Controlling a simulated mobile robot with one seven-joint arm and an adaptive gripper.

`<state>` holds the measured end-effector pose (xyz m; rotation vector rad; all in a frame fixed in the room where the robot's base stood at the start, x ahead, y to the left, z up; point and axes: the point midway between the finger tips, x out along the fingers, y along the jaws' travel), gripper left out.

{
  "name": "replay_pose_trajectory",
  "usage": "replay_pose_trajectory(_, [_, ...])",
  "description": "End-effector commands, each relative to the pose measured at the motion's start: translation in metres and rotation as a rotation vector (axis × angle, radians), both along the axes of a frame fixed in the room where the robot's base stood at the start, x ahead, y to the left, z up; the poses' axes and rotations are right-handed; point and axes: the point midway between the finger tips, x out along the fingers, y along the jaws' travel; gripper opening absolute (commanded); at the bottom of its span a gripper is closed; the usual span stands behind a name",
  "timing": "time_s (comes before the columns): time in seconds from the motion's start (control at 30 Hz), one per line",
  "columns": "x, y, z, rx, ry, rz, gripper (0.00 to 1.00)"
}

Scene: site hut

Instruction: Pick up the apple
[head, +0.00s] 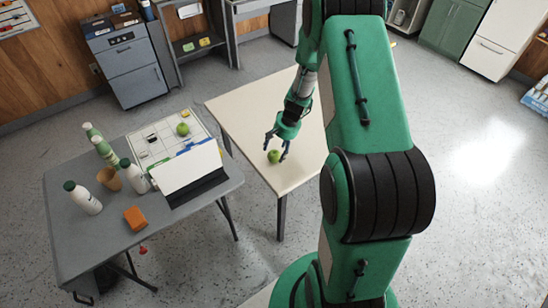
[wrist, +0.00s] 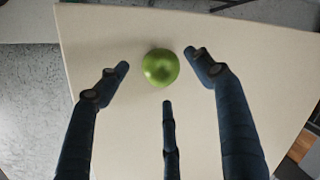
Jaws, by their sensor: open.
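A green apple (head: 274,156) sits on the cream table (head: 240,108), near its front edge. It also shows in the wrist view (wrist: 160,67), resting on the bare tabletop. My gripper (head: 277,145) is over the cream table, right at the apple in the head view. In the wrist view my gripper (wrist: 158,75) is open, with its dark fingers spread around the near sides of the apple. A visible gap separates the apple from the left and right fingertips, and the third fingertip is below it. A second green apple (head: 183,129) lies on the white board on the grey table.
The grey table (head: 75,240) at left holds several white bottles (head: 82,197), a brown cup (head: 109,179), an orange block (head: 135,217), a white board (head: 160,127) and a white-and-black panel (head: 187,171). The cream tabletop around the apple is clear.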

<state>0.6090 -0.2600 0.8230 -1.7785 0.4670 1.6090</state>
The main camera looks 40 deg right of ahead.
Motion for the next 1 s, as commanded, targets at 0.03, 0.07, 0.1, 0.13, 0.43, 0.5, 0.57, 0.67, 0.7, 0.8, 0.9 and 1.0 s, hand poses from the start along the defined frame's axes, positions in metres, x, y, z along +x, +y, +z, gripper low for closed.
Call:
replay_pose_trajectory(0.03, [0.001, 0.002, -0.008, 0.001, 0.002, 0.0, 0.67])
replay_pose_trajectory(0.07, [0.002, 0.002, -0.011, 0.0, 0.001, 0.001, 0.67])
replay_pose_trajectory(0.1, [0.002, 0.004, -0.016, 0.0, 0.001, 0.001, 0.67])
replay_pose_trajectory(0.13, [0.003, 0.004, -0.02, 0.0, 0.002, 0.001, 0.67])
replay_pose_trajectory(0.43, [0.007, 0.007, -0.039, -0.001, -0.001, 0.0, 0.67])
replay_pose_trajectory(0.5, [0.007, 0.007, -0.039, -0.001, -0.001, 0.0, 0.67])
replay_pose_trajectory(0.57, [0.007, 0.007, -0.039, -0.001, -0.001, 0.0, 0.67])
replay_pose_trajectory(0.67, [0.007, 0.007, -0.039, 0.0, 0.0, 0.0, 0.67])
replay_pose_trajectory(0.7, [0.007, 0.008, -0.039, 0.0, 0.0, 0.0, 0.67])
replay_pose_trajectory(0.8, [0.007, 0.008, -0.039, 0.0, 0.0, 0.0, 0.67])
replay_pose_trajectory(0.9, [0.007, 0.008, -0.039, 0.0, 0.0, 0.0, 0.67])
replay_pose_trajectory(1.0, [0.007, 0.008, -0.039, 0.0, 0.0, 0.0, 0.57])
